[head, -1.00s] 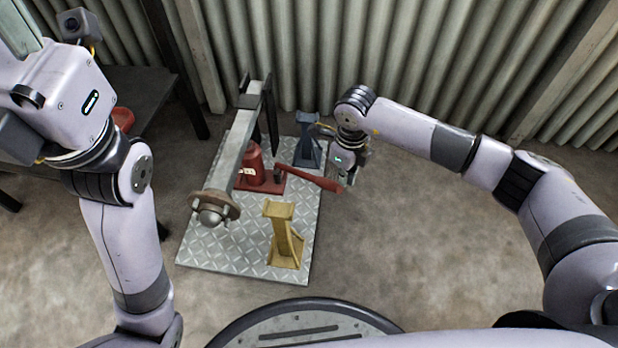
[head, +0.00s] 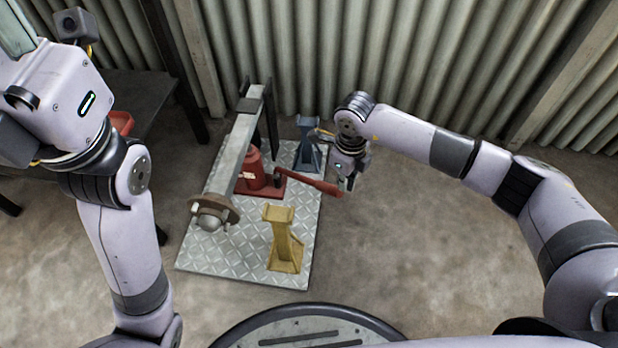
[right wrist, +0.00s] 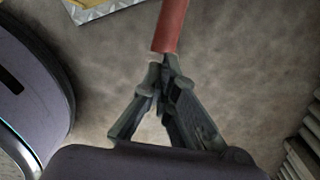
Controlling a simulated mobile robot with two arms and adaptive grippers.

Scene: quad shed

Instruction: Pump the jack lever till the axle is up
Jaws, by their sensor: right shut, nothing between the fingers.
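The red jack (head: 254,172) stands on a metal tread plate (head: 210,256), under the grey axle beam (head: 236,150). Its red lever (head: 315,183) slopes out to the right. The axle's round hub (head: 211,214) faces the front. My right gripper (head: 345,186) is at the lever's outer end. In the right wrist view the fingers (right wrist: 162,72) are shut with nothing between them, and the lever's end (right wrist: 169,32) lies just beyond the fingertips. I cannot tell whether they touch. My left arm comes in at the left, but its fingers are not seen.
A yellow stand (head: 284,242) is at the plate's front right and a blue-grey stand (head: 309,150) at its back right. A dark bench (head: 130,100) stands at the left. Corrugated wall (head: 430,60) closes the back. The floor right of the plate is clear.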

